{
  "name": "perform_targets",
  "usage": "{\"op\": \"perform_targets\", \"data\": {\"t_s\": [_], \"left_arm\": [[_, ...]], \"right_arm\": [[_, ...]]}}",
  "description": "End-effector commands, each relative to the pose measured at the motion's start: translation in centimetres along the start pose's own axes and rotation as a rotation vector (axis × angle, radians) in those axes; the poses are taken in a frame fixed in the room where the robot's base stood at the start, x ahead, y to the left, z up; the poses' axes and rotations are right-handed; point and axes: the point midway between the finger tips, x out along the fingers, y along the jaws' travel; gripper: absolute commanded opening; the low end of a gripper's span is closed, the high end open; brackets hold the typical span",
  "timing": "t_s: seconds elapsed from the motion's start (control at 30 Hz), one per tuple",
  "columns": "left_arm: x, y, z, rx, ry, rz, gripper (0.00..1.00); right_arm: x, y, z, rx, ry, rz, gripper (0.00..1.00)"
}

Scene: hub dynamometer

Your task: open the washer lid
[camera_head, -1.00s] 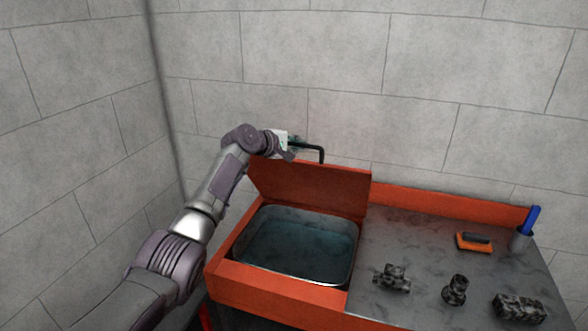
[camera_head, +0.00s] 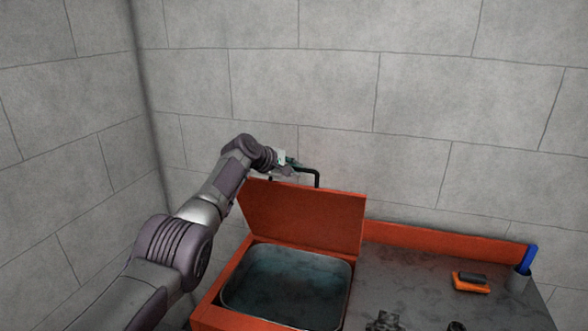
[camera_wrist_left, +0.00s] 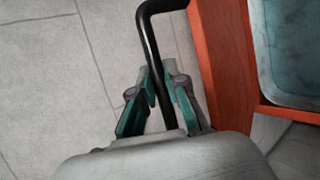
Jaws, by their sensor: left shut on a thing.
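The washer lid (camera_head: 303,218) is an orange panel standing raised at the back of the basin; its edge also shows in the left wrist view (camera_wrist_left: 222,60). A black bar handle (camera_head: 317,178) rises above the lid's top edge. My left gripper (camera_head: 289,164) is at the handle's left part. In the left wrist view, the green-padded fingers of the left gripper (camera_wrist_left: 158,97) are on both sides of the black handle (camera_wrist_left: 150,45), shut on it. The washer basin (camera_head: 287,289) below is uncovered, with a metal rim and bluish-grey inside. My right gripper is not in view.
A grey worktop (camera_head: 420,285) with an orange back edge (camera_head: 450,245) lies right of the basin. It holds an orange brush (camera_head: 471,284), a cup with a blue tool (camera_head: 526,262) and dark parts (camera_head: 383,321). Block walls stand close behind and left.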

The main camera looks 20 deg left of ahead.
Motion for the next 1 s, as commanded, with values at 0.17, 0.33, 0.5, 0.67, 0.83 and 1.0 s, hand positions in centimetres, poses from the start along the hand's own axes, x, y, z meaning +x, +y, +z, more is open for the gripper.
{"op": "perform_targets", "data": {"t_s": [0.17, 0.33, 0.5, 0.67, 0.83, 1.0], "left_arm": [[0.1, -0.3, -0.1, 0.0, 0.002, -0.005, 0.0], [0.1, -0.2, -0.1, 0.0, 0.002, -0.004, 0.39], [0.0, -0.1, -0.1, 0.0, 0.001, -0.002, 0.39], [0.0, -0.1, -0.1, 0.0, 0.001, 0.0, 0.39], [-0.7, 0.0, -0.2, 0.001, -0.001, 0.002, 0.39], [-2.2, 0.0, -0.2, 0.002, 0.0, 0.002, 0.39]], "right_arm": [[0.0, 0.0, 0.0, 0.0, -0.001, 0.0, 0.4], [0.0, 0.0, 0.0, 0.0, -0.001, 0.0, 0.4], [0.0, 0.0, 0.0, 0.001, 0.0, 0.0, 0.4], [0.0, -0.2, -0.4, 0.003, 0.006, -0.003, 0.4], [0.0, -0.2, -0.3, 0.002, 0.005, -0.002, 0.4], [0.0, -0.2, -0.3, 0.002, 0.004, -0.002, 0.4]]}}
